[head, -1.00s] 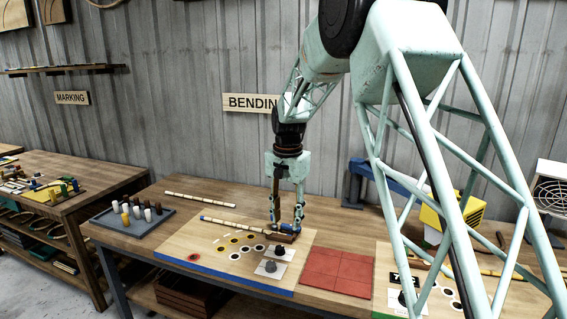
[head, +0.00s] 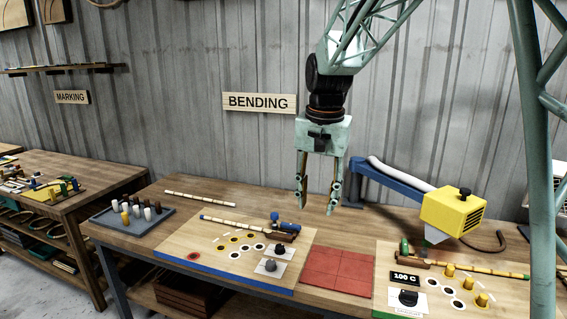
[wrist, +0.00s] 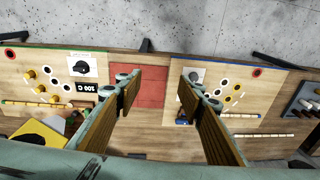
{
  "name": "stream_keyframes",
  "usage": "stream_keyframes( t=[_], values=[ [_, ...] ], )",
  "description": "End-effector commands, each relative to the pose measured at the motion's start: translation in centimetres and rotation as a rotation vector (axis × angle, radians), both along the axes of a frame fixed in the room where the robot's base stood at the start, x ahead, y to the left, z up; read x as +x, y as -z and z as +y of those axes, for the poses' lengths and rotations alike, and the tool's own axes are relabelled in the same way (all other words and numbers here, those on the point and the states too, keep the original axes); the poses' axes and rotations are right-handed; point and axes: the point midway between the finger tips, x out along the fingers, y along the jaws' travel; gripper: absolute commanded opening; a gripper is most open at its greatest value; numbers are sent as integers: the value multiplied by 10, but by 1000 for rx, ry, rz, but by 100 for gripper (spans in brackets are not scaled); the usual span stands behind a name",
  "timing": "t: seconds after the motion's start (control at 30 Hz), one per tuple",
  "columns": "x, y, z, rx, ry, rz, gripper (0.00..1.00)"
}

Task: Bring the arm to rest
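My gripper (head: 318,196) hangs in the air above the bending table, pointing down, with its two fingers well apart and nothing between them. In the wrist view my gripper (wrist: 163,118) is also open and empty, with the red tiled mat (wrist: 151,88) between and beyond the fingers. The red mat (head: 338,270) lies below and a little in front of the gripper in the head view. A rattan pole (head: 235,223) lies on the left board (head: 200,254), its right end at a brown block with a blue part (head: 285,225).
A grey tray of pegs (head: 132,221) stands at the left. A second rattan pole (head: 200,199) lies behind the left board. At right, a yellow heater head (head: 452,213) on a blue arm stands over another board with yellow pegs and a "100 C" display (head: 405,278).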

Motion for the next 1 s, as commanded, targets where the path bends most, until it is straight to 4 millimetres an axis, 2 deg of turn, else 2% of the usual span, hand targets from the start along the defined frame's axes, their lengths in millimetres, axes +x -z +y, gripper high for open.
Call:
stream_keyframes(
  t=[0.4, 1.0],
  values=[
    [-68, -37, -30, -7, -57, -37, 36],
    [-170, -68, -66, -25, -139, -86, 36]
  ],
)
